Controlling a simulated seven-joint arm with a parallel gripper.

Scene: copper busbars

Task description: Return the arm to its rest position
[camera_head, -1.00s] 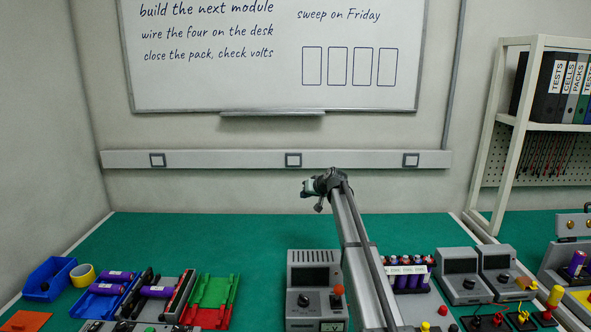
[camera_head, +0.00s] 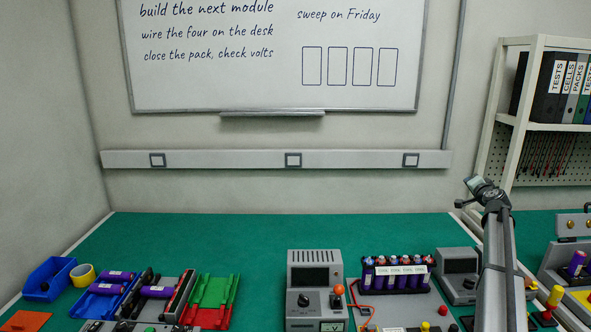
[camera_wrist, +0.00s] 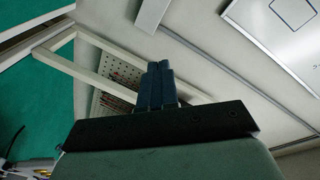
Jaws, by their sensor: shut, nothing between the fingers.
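My gripper (camera_wrist: 157,72) shows in the wrist view with its dark fingers closed together and nothing between them. Beyond the fingers are the wall and the white shelf frame. In the head view my arm rises at the right side of the desk, with its upper end high above the green surface, in front of the wall and left of the shelf. The finger gap is too small to make out there.
Purple cells in a holder (camera_head: 398,277) and a grey meter (camera_head: 314,285) stand at the desk's middle. Blue (camera_head: 48,278), red and green (camera_head: 212,292) trays lie at left. A white shelf (camera_head: 508,120) stands at right. The desk's back is clear.

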